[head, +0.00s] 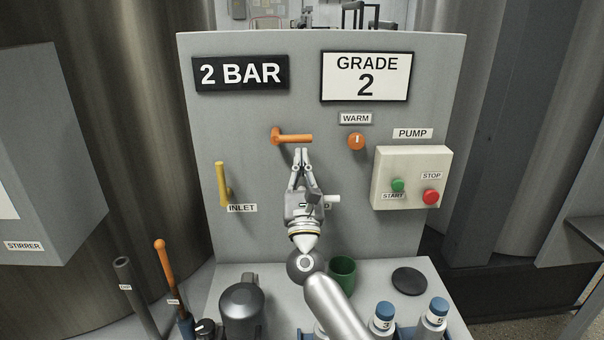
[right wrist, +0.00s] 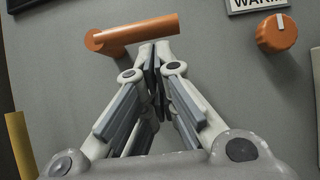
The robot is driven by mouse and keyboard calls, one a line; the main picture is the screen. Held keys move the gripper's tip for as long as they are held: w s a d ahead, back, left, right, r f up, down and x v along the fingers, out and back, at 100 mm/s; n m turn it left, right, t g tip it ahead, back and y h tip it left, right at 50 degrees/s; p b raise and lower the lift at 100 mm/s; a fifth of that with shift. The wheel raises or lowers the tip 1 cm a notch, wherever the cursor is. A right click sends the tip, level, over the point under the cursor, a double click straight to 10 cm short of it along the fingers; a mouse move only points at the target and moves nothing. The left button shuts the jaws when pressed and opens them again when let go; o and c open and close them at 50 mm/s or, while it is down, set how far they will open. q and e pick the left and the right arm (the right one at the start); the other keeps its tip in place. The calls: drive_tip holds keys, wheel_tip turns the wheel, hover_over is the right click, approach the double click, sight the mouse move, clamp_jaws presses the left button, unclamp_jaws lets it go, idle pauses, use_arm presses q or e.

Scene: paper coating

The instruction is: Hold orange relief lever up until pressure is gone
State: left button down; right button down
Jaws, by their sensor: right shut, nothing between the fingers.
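The orange relief lever (head: 292,138) sticks out sideways to the right from its pivot on the grey panel, below the 2 BAR sign (head: 241,73). It also shows in the right wrist view (right wrist: 135,33), lying nearly level. My right gripper (head: 301,153) is shut and empty, its fingertips just under the lever's free end. In the right wrist view the closed fingertips (right wrist: 155,45) meet the lever's lower edge or lie very close; I cannot tell whether they touch. My left gripper is not in view.
An orange WARM knob (head: 356,141) and the pump box (head: 411,178) with green and red buttons are to the right. The yellow INLET lever (head: 222,184) is at the left. A green cup (head: 342,273) and several bottles stand on the ledge below.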

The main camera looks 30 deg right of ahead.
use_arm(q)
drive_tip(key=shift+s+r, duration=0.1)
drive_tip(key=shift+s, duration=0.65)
use_arm(e)
drive_tip(key=shift+w+d+r, duration=0.15)
drive_tip(key=shift+w+r, duration=0.05)
drive_tip(key=shift+r, duration=0.05)
use_arm(q)
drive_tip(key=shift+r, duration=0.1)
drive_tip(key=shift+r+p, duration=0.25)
drive_tip(key=shift+p, duration=0.2)
use_arm(e)
drive_tip(key=shift+s+d+r+n+t+y, duration=0.1)
drive_tip(key=shift+d+r+n+t+y, duration=0.15)
drive_tip(key=shift+n+y, duration=0.35)
